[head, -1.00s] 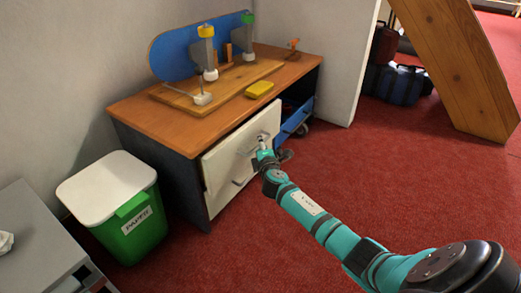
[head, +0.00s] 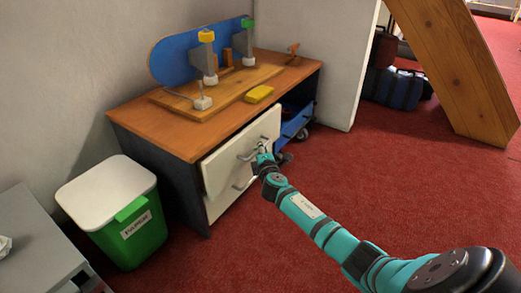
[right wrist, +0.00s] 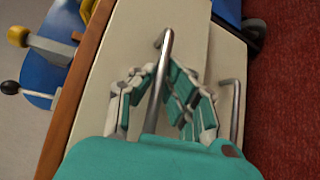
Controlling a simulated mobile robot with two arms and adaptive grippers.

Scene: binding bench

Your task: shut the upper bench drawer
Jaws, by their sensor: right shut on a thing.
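The upper bench drawer (head: 228,168) has a cream front and stands a little out from the bench, proud of the lower drawer front (head: 219,205). Its bar handle (right wrist: 162,75) runs between the fingers of my right gripper (right wrist: 165,95). In the head view, my right gripper (head: 261,157) is at the right part of this front, shut on the handle. The lower drawer's handle (right wrist: 235,108) is free, to the right in the wrist view. The drawer's inside is hidden. My left gripper is not in view.
The wooden bench top (head: 185,133) carries a board with clamps and a yellow block (head: 259,94). A green bin with a white lid (head: 106,190) stands left of the bench. A blue trolley (head: 297,121) is at its right end. Red carpet in front is clear.

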